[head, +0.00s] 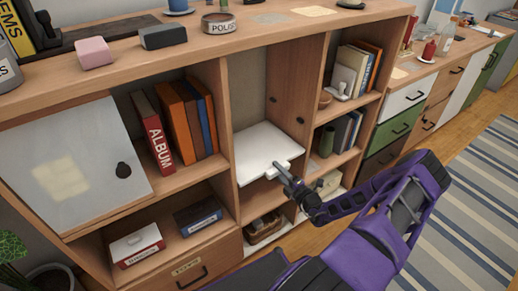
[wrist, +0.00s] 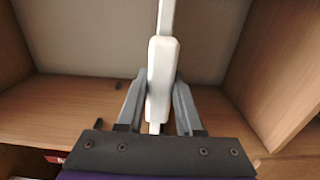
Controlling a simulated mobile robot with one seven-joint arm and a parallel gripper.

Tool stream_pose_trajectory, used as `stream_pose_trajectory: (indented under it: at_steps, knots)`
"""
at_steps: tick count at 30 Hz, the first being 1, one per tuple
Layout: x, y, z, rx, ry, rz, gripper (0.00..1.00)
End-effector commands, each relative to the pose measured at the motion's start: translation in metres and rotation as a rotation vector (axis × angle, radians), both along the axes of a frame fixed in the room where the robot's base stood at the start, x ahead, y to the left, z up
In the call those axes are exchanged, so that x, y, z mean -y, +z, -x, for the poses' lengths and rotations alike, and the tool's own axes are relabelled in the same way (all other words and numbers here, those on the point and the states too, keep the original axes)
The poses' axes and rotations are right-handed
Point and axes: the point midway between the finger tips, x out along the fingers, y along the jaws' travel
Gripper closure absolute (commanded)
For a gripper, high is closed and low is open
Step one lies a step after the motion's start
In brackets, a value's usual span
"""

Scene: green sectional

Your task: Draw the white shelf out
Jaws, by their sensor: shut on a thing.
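The white shelf (head: 262,142) is a flat board in the middle compartment of the wooden bookcase, with a small white tab (head: 279,172) at its front edge. My gripper (head: 283,174) is at this front edge, shut on the tab. In the wrist view, the two grey fingers of my gripper (wrist: 158,98) press on both sides of the white tab (wrist: 162,70). The shelf shows there edge-on as a thin white strip (wrist: 166,14) behind the tab. I cannot tell exactly how far the shelf stands out from the bookcase front.
Left of the shelf stand several books (head: 180,118) and a pale door (head: 75,160) with a dark knob. A basket (head: 264,228) sits in the compartment below. Books and small items fill the right-hand compartments. Open floor with a striped rug (head: 455,220) lies at the right.

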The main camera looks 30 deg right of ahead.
Motion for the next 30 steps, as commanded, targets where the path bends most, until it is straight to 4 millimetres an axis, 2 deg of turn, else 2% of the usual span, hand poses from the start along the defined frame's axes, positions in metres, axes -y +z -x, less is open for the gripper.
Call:
stream_pose_trajectory:
  at_steps: [5, 30]
  knots:
    - [0.001, 0.004, 0.002, 0.006, -0.001, 0.001, 1.0]
    - [0.005, 0.005, 0.056, 0.006, -0.001, 0.001, 1.0]
